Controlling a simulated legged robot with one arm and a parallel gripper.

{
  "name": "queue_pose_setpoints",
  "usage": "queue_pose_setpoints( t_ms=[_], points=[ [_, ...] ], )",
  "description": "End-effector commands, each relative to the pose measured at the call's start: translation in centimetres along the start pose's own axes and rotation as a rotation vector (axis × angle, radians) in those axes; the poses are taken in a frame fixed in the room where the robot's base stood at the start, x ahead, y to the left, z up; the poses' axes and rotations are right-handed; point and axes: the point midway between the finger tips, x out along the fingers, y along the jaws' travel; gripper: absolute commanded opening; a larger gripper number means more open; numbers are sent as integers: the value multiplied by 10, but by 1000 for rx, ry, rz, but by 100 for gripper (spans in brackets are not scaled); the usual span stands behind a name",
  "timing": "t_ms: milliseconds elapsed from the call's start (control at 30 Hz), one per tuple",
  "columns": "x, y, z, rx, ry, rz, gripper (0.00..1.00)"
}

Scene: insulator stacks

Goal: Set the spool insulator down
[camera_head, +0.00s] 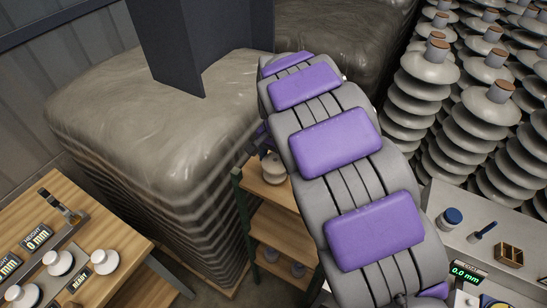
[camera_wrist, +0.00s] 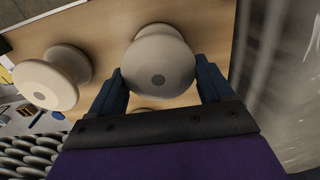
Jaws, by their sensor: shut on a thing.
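A cream spool insulator (camera_wrist: 158,52) with a round flange and a grey centre spot sits between the two blue fingers of my gripper (camera_wrist: 162,82), which is shut on it. It is over the wooden shelf board (camera_wrist: 105,32) in the wrist view; I cannot tell whether it touches the board. A second spool insulator (camera_wrist: 48,82) is to its left, apart from my gripper. In the head view my arm hides most of the gripper, and a pale spool (camera_head: 273,168) shows at the top of the wooden shelf rack (camera_head: 285,195).
A large wrapped pallet stack (camera_head: 150,110) stands close left of the rack. A wooden table (camera_head: 115,235) with white pieces and displays is at lower left. Tall insulator stacks (camera_head: 430,70) and a grey bench (camera_head: 470,205) are at right. More spools (camera_head: 270,253) sit on a lower shelf.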

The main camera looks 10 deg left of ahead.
Motion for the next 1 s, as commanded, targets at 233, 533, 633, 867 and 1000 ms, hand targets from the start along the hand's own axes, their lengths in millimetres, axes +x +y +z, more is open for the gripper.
queue_pose_setpoints(
  t_ms=[233,533,633,867,1000],
  points=[
    [6,-13,4,-2,4,7,85],
    [6,-9,2,-1,1,5,100],
    [2,-5,1,-2,1,2,100],
    [-29,-3,0,-1,3,0,100],
    [-58,-10,1,-2,7,0,100]
  ],
)
